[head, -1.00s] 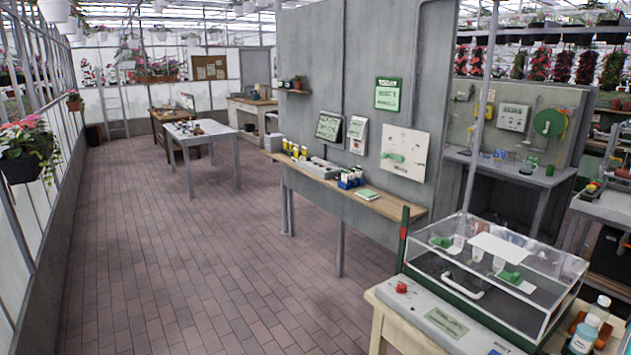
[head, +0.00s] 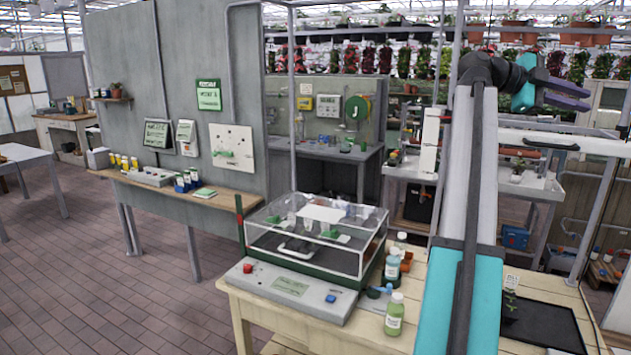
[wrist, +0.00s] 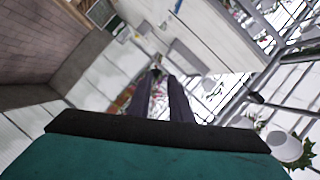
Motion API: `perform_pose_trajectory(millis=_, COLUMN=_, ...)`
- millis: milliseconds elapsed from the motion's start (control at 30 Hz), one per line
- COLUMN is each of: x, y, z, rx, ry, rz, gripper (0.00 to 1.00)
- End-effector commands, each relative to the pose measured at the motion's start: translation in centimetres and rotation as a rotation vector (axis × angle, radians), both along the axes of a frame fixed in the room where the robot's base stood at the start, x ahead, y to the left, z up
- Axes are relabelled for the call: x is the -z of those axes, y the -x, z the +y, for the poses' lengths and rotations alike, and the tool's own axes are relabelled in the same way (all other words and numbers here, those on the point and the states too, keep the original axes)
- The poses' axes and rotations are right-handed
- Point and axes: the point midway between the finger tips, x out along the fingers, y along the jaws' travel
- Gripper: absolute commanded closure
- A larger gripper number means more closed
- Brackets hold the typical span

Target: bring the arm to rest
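My arm rises at the right of the head view, its white and teal links standing nearly upright and bent over at the top. My gripper (head: 588,95) is at the upper right, pointing right, high above the bench. Its two dark purple fingers are apart with nothing between them. In the wrist view the fingers of my gripper (wrist: 165,80) stretch away from the camera with a gap between them. Only background shows through the gap. The fingers touch nothing that I can see.
A grey wall panel (head: 130,60) with a shelf stands at the left. A white rack (head: 550,195) stands behind my arm. Tiled floor is free at the left.

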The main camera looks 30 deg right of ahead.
Motion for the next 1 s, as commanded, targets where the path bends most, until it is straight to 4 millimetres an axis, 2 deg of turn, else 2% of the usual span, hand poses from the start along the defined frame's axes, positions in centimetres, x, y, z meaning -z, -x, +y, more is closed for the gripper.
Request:
perform_pose_trajectory(millis=167, x=0.0, y=0.0, z=0.0, rx=0.0, ry=0.0, rz=0.0, gripper=0.81)
perform_pose_trajectory(millis=467, x=3.1, y=-2.8, z=-0.1, rx=-0.063, ry=-0.066, rz=0.035, gripper=0.81)
perform_pose_trajectory(millis=667, x=6.2, y=-5.7, z=0.1, rx=-0.131, ry=-0.13, rz=0.071, gripper=0.81)
perform_pose_trajectory(millis=867, x=11.0, y=-10.0, z=0.7, rx=-0.235, ry=-0.228, rz=0.131, gripper=0.81)
perform_pose_trajectory(millis=1000, x=16.0, y=-14.4, z=2.0, rx=-0.342, ry=-0.323, rz=0.195, gripper=0.81)
